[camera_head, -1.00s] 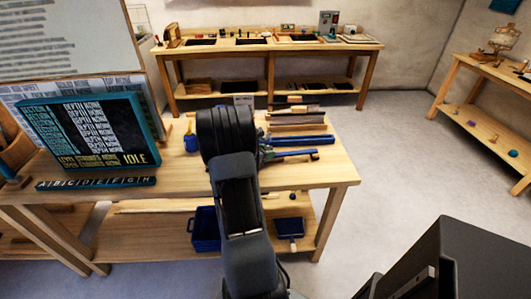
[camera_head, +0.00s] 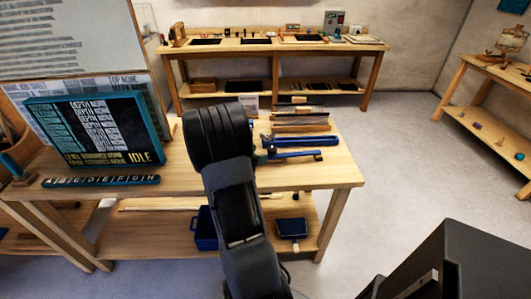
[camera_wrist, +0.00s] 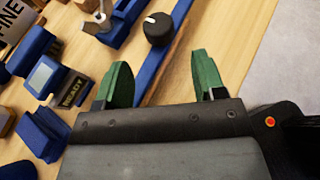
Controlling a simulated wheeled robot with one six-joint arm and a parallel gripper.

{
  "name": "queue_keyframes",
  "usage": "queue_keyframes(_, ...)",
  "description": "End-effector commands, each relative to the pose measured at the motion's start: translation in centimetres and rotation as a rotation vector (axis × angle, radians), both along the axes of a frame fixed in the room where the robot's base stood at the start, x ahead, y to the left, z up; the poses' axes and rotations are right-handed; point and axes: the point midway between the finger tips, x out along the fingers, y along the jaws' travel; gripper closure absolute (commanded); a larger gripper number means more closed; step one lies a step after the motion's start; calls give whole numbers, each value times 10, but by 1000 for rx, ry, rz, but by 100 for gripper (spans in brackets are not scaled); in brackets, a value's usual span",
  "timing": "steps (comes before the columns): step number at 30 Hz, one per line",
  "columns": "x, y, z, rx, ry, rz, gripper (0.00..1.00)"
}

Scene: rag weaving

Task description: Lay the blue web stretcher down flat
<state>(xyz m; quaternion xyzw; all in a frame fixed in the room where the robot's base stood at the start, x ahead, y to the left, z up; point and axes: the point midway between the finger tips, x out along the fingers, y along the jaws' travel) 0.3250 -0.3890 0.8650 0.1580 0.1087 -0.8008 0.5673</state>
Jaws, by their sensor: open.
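A slim blue bar with a dark end (camera_head: 293,155) is on the near table, right of my arm; I take it for the blue web stretcher. In the wrist view a blue bar (camera_wrist: 174,48) with a round black knob (camera_wrist: 159,29) runs up from between my fingers. Whether it lies flat or on edge is hard to tell. My gripper (camera_wrist: 163,78) is open, its green fingers apart on either side of the bar's near end, with no clear contact.
A larger blue tool (camera_head: 302,141) lies just behind the bar, with wooden sticks (camera_head: 302,120) beyond. In the wrist view a small blue device reading READY (camera_wrist: 48,75) and blue blocks crowd the left. A display reading IDLE (camera_head: 95,130) stands on the table's left. Bare wood (camera_wrist: 225,40) is at right.

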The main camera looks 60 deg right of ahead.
Motion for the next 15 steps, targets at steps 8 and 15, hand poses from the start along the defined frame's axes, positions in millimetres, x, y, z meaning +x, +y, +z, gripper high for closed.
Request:
queue_keyframes(8,13,36,16,-2,-1,1,36)
queue_keyframes(15,16,47,20,0,-1,0,36)
